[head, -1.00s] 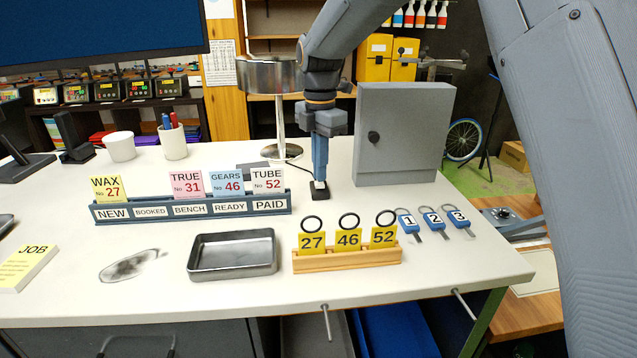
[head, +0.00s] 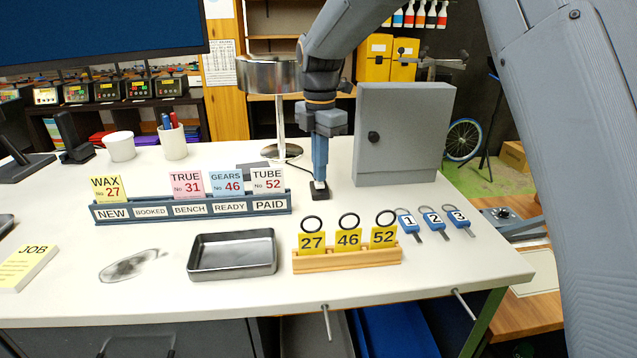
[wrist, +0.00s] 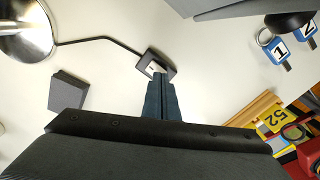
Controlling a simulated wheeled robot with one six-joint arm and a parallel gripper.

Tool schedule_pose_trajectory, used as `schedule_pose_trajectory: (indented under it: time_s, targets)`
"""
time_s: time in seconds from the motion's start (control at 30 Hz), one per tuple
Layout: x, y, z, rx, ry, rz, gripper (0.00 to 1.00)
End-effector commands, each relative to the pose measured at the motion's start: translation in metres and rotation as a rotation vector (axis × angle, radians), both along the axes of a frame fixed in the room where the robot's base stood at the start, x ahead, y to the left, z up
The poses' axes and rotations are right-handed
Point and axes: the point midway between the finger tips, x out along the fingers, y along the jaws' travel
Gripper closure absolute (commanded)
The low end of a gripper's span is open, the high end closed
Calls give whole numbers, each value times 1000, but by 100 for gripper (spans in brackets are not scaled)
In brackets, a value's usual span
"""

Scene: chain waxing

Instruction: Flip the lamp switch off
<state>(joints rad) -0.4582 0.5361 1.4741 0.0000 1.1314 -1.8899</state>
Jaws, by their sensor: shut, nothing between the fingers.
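The lamp (head: 271,78) has a round metal shade on a chrome post and stands at the back of the table. In the wrist view its round base (wrist: 24,30) is at the upper left. A cord runs from it to a small black switch box (head: 319,192) with a pale rocker, which also shows in the wrist view (wrist: 154,66). My gripper (head: 320,180) is shut and points down at the switch. Its tips (wrist: 160,76) overlap the near part of the switch; I cannot tell whether they touch it. The gripper hides part of the rocker.
A grey cabinet (head: 405,135) stands right of my gripper. A blue card rack (head: 190,207) is to the left. A wooden tag stand (head: 347,259), a metal tray (head: 232,257) and blue key tags (head: 433,222) are in front. A dark block (wrist: 68,91) lies near the cord.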

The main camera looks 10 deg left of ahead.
Motion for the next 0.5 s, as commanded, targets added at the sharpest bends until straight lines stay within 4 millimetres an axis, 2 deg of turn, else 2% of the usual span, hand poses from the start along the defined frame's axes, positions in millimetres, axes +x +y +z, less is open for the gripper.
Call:
schedule_pose_trajectory:
  time_s: [0.5]
  targets:
    - [0, 0, -5, 0, 0, 0, 100]
